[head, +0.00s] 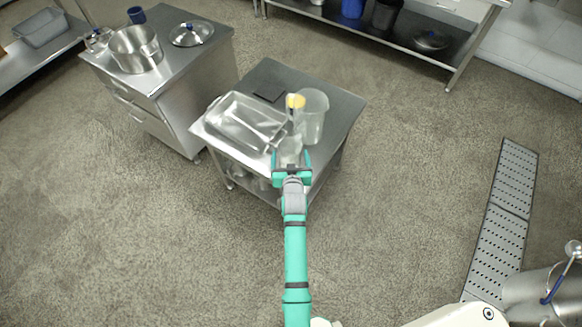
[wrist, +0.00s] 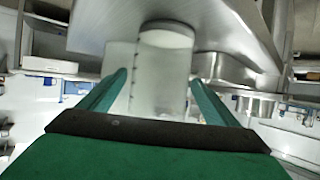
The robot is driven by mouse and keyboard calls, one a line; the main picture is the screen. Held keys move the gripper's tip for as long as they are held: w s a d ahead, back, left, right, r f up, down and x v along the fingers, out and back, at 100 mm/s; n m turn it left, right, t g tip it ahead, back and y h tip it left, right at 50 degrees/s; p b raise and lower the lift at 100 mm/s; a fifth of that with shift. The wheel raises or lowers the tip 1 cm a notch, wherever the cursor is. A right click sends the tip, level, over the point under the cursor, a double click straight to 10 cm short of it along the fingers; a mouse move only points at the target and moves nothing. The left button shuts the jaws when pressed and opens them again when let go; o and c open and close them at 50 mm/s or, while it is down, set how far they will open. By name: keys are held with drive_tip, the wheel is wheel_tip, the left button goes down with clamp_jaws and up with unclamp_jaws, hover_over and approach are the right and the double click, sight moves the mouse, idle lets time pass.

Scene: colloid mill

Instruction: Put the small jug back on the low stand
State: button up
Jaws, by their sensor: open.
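A small clear jug (head: 289,149) is at the front edge of the low steel stand (head: 338,98) in the head view. My gripper (head: 291,168) is at its near side, with the jaws open. In the wrist view, a translucent cylinder with faint graduation marks, which looks like the small jug (wrist: 160,78), is between the open fingers (wrist: 160,95). I cannot tell whether the fingers touch it or whether its base rests on the stand. A larger translucent jug (head: 314,118) stands just behind it.
A clear tray (head: 240,124) lies left of the jugs, and a yellow-topped item (head: 296,102) is beside the large jug. A dark flat square (head: 269,91) lies at the back. A steel cabinet (head: 183,78) with a pot (head: 135,50) stands to the left.

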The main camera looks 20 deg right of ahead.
drive_tip(key=s+a+r+n, duration=0.1)
drive_tip(key=s+a, duration=0.3)
drive_tip(key=s, duration=0.5)
drive_tip(key=s+a+r+t+y, duration=0.15)
drive_tip(key=s+a, duration=0.25)
drive_tip(key=s, duration=0.5)
drive_tip(key=s+a+r+n, duration=0.15)
drive_tip(key=s+a, duration=0.25)
drive_tip(key=s, duration=0.5)
drive_tip(key=s+a+r+y, duration=0.1)
drive_tip(key=s+a+r, duration=0.2)
drive_tip(key=s+r, duration=0.3)
drive_tip(key=s+a+r+t+y, duration=0.1)
drive_tip(key=s+a+r, duration=0.3)
drive_tip(key=s, duration=0.6)
wheel_tip(320, 180, up, 2)
drive_tip(key=shift+s+r+n, duration=0.2)
drive_tip(key=shift+r+n, duration=0.05)
drive_tip(key=shift+n, duration=0.1)
drive_tip(key=shift+c, duration=0.2)
